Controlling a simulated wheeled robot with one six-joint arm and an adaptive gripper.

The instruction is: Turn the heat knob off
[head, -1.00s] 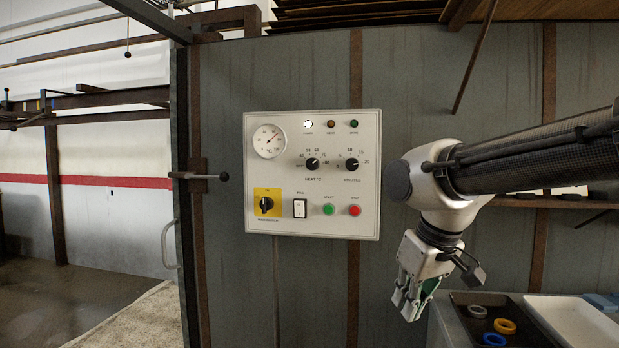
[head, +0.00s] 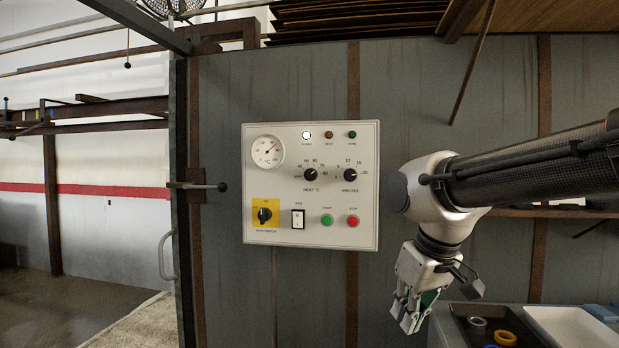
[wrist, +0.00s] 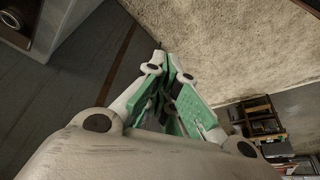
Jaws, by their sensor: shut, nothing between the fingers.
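The heat knob (head: 310,175) is a black dial with a white pointer mark, on a white control panel (head: 345,225) fixed to the grey wall. Its label reads HEAT °C, with a number scale around it. A similar minutes knob (head: 350,175) sits to its right. My gripper (head: 405,322) hangs below and to the right of the panel, pointing down, apart from it. The fingers are shut and empty; their green pads also show in the wrist view (wrist: 162,95). The exact angle of the knob's pointer is too small to tell.
The panel also carries a round gauge (head: 268,151), a yellow main switch plate (head: 265,228), a white rocker switch (head: 298,219), a green button (head: 327,220) and a red button (head: 353,221). A lever (head: 205,186) sticks out left of the panel. A tray with rings (head: 505,338) stands lower right.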

